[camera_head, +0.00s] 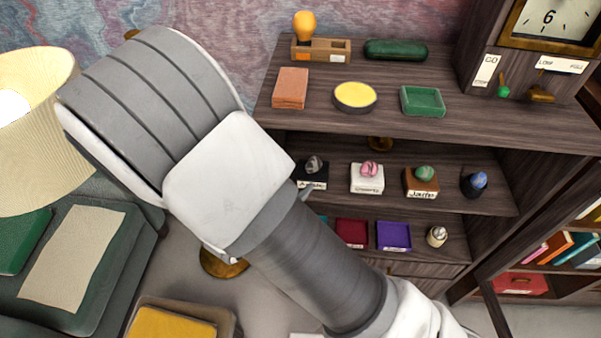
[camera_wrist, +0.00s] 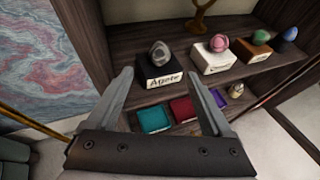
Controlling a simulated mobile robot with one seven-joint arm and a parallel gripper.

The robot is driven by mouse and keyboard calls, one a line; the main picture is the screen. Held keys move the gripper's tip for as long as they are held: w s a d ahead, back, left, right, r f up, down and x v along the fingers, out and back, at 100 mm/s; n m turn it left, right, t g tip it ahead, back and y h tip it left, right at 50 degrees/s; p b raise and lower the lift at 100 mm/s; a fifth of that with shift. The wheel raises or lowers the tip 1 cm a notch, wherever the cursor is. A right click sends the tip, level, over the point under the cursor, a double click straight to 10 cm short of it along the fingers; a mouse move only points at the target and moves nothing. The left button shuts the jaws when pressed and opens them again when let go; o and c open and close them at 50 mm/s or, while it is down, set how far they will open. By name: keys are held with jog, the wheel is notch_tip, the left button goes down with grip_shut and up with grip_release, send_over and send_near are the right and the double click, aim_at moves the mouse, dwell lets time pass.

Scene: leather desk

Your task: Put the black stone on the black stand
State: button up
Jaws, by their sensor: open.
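A grey-and-black banded stone (camera_head: 314,165) rests on top of the black stand (camera_head: 312,182) on the middle shelf; no other clearly black stone shows. In the wrist view this stone (camera_wrist: 160,53) sits upright on the black stand (camera_wrist: 158,72), whose white label reads "Agate". My gripper (camera_wrist: 160,77) is open and empty. Its two fingers point toward the stand and appear on either side of it, with the stone clear of both. In the head view my arm hides most of the gripper.
To the right on the same shelf are a pink stone (camera_head: 370,169) on a white stand, a green stone (camera_head: 425,173) on a brown stand and a bluish stone (camera_head: 480,180). Below lie a red tray (camera_head: 351,233), a purple tray (camera_head: 394,236) and a small pale object (camera_head: 437,236).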

jog(key=s+d+r+m+g+h, duration=0.1)
jog(key=s+d+r+m+g, duration=0.2)
jog(key=d+r+m+g, duration=0.45)
jog(key=s+d+r+m+g, duration=0.25)
jog(key=d+r+m, duration=0.25)
jog(key=d+m, duration=0.5)
jog(key=s+d+r+m+t+y, duration=0.2)
jog(key=s+r+m+y, duration=0.4)
jog(key=s+r+m, duration=0.4)
jog(key=shift+r+m+t+y, duration=0.3)
jog(key=shift+r+m+t, duration=0.35)
jog(key=shift+m, duration=1.2)
jog(key=shift+r, duration=0.15)
